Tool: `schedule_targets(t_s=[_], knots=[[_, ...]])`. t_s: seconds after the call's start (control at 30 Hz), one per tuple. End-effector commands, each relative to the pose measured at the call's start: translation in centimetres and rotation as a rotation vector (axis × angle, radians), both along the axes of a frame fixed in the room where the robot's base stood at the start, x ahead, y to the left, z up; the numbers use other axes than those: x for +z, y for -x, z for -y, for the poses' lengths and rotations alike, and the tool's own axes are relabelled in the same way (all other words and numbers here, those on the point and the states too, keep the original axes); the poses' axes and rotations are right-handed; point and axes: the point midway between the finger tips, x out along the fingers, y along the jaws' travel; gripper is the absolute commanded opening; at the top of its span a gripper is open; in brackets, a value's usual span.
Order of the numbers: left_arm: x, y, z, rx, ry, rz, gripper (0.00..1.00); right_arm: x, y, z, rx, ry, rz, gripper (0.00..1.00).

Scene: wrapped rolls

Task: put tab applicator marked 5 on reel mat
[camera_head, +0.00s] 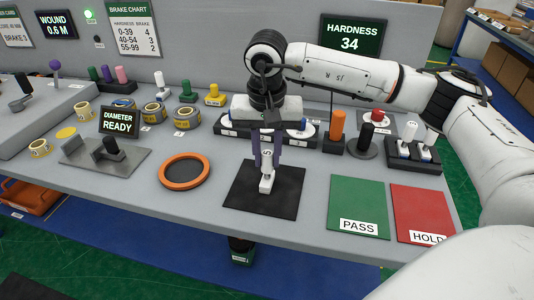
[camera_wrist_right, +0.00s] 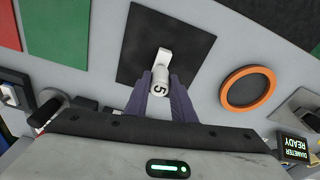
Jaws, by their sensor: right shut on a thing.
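The white tab applicator (camera_head: 266,183) marked 5 is between the purple fingers of my right gripper (camera_head: 267,163), which is shut on it. The applicator also shows in the right wrist view (camera_wrist_right: 164,58), with the 5 readable on its round end. It is over the black square mat (camera_head: 285,203), which I take as the reel mat; the mat also fills the upper middle of the right wrist view (camera_wrist_right: 138,38). The applicator's foot appears at the mat surface, but I cannot tell whether it touches. My left gripper is not in view.
An orange-rimmed round dish (camera_head: 185,171) lies left of the mat. The green PASS mat (camera_head: 358,205) and red HOLD mat (camera_head: 422,212) lie to the right. Behind my gripper are a long tray (camera_head: 228,129) and an orange cylinder (camera_head: 337,124). Several yellow rolls stand at left.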

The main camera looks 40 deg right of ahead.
Motion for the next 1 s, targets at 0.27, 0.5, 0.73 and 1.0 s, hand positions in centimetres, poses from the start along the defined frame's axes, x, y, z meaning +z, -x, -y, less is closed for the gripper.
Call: schedule_targets(t_s=[0.27, 0.5, 0.73, 1.0], knots=[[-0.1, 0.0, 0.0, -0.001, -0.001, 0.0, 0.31, -0.2, 0.0, 0.0, 0.001, 0.0, 0.0, 0.41], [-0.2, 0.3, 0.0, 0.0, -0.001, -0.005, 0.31, -0.1, 0.0, 0.0, 0.001, -0.001, 0.001, 0.41], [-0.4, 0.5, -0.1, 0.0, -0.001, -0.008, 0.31, 2.0, 0.0, -0.2, 0.001, -0.001, 0.005, 0.41], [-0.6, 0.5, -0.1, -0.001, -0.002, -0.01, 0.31, 7.8, 0.6, -0.7, 0.003, -0.002, 0.005, 0.41]])
